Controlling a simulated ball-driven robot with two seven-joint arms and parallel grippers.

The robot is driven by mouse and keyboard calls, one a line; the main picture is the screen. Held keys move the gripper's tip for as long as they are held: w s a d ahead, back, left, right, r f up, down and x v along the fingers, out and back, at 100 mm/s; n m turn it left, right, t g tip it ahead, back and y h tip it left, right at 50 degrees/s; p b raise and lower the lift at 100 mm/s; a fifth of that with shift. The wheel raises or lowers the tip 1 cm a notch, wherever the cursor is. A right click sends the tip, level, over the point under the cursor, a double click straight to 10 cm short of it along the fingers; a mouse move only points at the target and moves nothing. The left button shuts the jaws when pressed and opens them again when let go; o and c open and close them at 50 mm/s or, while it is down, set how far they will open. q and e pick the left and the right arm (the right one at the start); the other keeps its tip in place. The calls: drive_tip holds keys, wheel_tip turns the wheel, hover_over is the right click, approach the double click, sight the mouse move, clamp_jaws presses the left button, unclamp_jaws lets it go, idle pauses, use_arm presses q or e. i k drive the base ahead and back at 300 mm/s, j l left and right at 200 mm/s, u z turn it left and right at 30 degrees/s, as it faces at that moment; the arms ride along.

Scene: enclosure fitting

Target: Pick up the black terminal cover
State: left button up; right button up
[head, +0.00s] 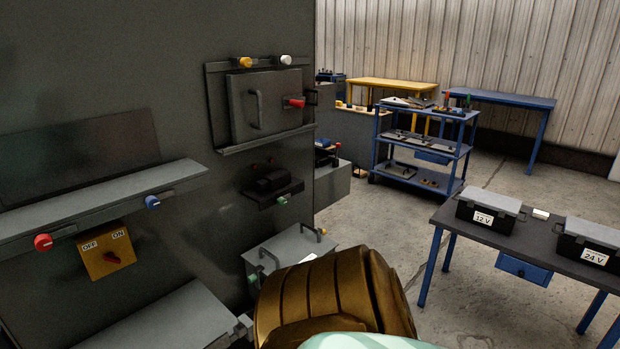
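A black, box-like piece (270,182) sits on a small dark ledge on the face of the grey enclosure, below the framed hatch. It looks like the terminal cover, but the dark background makes its outline hard to read. Two red knobs show just above it and a green knob just below it. Neither of my grippers is in view. A bronze, rounded part and a pale green part at the bottom centre seem to be my own arm; they hide what lies behind them.
The enclosure (180,60) fills the left, with a hatch (268,103), a grey shelf (100,200) and a yellow OFF/ON switch (105,252). A grey box (290,246) stands below the black piece. A table (450,214) at right bears 12 V and 24 V boxes. Beyond is a blue cart (385,150).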

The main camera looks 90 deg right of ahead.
sight(273, 180)
drive_tip(key=z, duration=2.4)
